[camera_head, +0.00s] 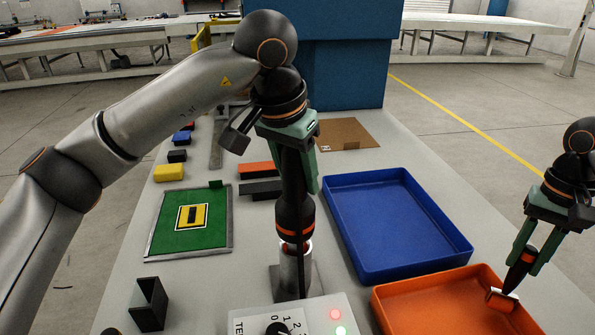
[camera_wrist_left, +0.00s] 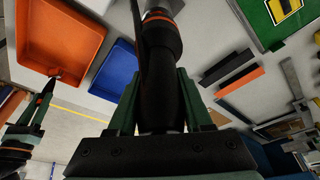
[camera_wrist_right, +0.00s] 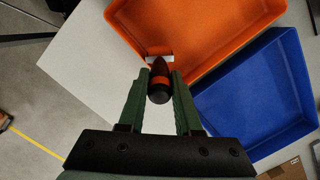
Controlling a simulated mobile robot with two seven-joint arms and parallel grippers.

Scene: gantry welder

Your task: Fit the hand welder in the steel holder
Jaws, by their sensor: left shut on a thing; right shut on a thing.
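The hand welder (camera_head: 295,215), black with orange bands, stands roughly upright in the head view. My left gripper (camera_head: 303,180) is shut on its upper body. The welder also fills the middle of the left wrist view (camera_wrist_left: 160,45). Its lower end meets the steel holder (camera_head: 288,281), a grey upright piece behind the control box. I cannot tell how deep the tip sits in it. My right gripper (camera_head: 522,258) is shut on the dark handle of a small roller (camera_head: 503,297) with an orange band, at the orange tray. This tool shows in the right wrist view (camera_wrist_right: 159,88).
An orange tray (camera_head: 392,295) and a blue tray (camera_head: 455,226) lie right of the holder. A control box (camera_head: 245,322) with a knob and lights is in front. A green mat (camera_head: 165,240) and a dark open block (camera_head: 148,303) are left. Coloured blocks lie behind.

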